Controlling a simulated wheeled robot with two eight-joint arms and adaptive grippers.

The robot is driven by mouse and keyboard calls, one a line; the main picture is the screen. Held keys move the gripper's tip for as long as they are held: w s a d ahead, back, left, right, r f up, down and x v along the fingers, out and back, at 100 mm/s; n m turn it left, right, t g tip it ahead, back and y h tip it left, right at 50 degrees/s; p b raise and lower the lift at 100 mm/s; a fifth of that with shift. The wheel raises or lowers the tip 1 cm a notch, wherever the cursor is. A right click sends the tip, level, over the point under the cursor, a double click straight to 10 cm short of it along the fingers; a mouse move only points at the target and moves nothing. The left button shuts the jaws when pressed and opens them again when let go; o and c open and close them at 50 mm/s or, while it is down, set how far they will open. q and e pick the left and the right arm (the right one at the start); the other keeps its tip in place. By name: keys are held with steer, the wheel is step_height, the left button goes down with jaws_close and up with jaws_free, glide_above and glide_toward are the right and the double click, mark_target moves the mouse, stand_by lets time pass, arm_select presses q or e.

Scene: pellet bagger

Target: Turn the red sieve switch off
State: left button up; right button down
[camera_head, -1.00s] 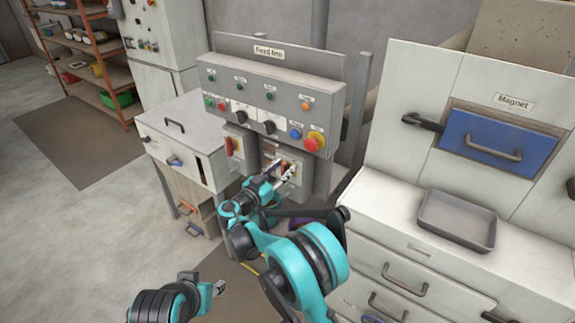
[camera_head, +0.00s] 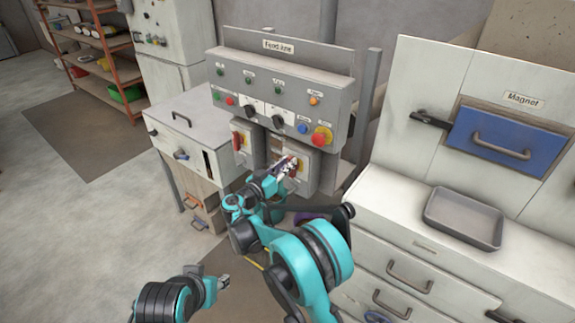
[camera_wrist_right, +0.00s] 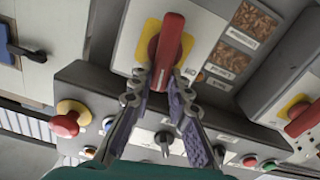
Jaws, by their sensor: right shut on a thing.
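Two red rotary switches with yellow plates sit on grey boxes below the control panel. My right gripper (camera_head: 287,170) is at the right-hand switch (camera_head: 299,164). In the right wrist view, the fingers (camera_wrist_right: 160,82) are shut on both sides of that switch's red handle (camera_wrist_right: 169,40), which runs nearly along the fingers. The other red switch (camera_head: 237,140) is free, and shows at the right of the wrist view (camera_wrist_right: 300,118). I cannot read which is the sieve switch. My left gripper (camera_head: 222,282) is low in the head view, away from the panel; its jaw opening is too small to judge.
The control panel (camera_head: 290,78) with buttons, knobs and a red emergency knob (camera_head: 321,137) overhangs the switches. A white cabinet (camera_head: 195,118) stands to the left. A grey tray (camera_head: 463,222) lies on the counter at right, below the blue magnet drawer (camera_head: 500,133). Open floor lies at left.

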steer(key=shift+w+a+f+n+b, duration=0.25)
steer(key=shift+f+n+b, duration=0.15)
steer(key=shift+n, duration=2.25)
steer(key=shift+w+a+f+n+b, duration=0.2)
steer(key=shift+a+f+n+b, duration=0.15)
steer(key=shift+n, duration=2.25)
steer(key=shift+w+a+f+n+b, duration=0.25)
steer(key=shift+f+n+b, duration=0.2)
steer(key=shift+n, duration=2.2)
steer(key=c, duration=1.6)
jaws_free()
steer(key=shift+o, duration=0.8)
steer(key=shift+w+d+f, duration=0.1)
steer(key=shift+d, duration=0.05)
